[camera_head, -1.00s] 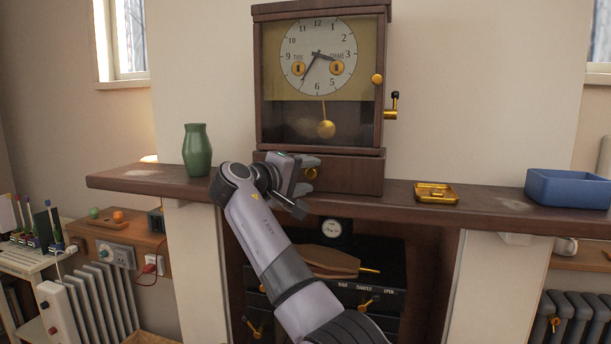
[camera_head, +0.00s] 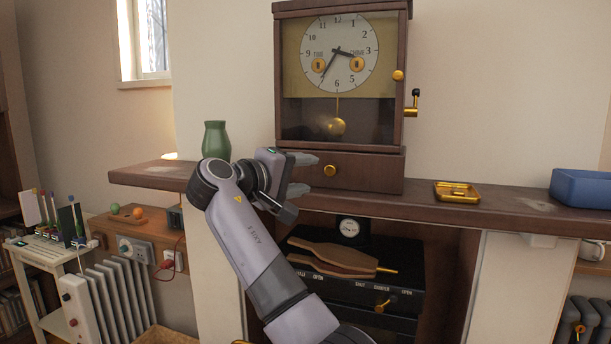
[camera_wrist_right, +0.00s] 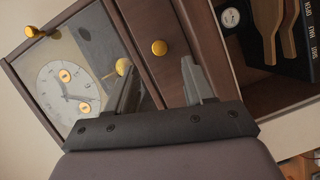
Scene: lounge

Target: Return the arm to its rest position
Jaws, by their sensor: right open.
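My right gripper (camera_head: 303,174) is open and empty in the head view. It hangs in front of the mantel shelf (camera_head: 490,212), left of the clock's drawer. In the right wrist view its two fingers (camera_wrist_right: 160,92) stand apart with nothing between them. Behind them are the clock's face and the brass drawer knob (camera_wrist_right: 159,48). My right arm (camera_head: 250,245) reaches up from the bottom of the head view, bent at the wrist. My left gripper does not show.
The wooden clock (camera_head: 398,125) stands on the shelf, with a green vase (camera_head: 216,141) to its left. A brass tray (camera_head: 457,193) and a blue bin (camera_head: 582,189) are to its right. Below is a black stove (camera_head: 345,286) with wooden paddles (camera_head: 335,256). A white radiator (camera_head: 105,305) stands left.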

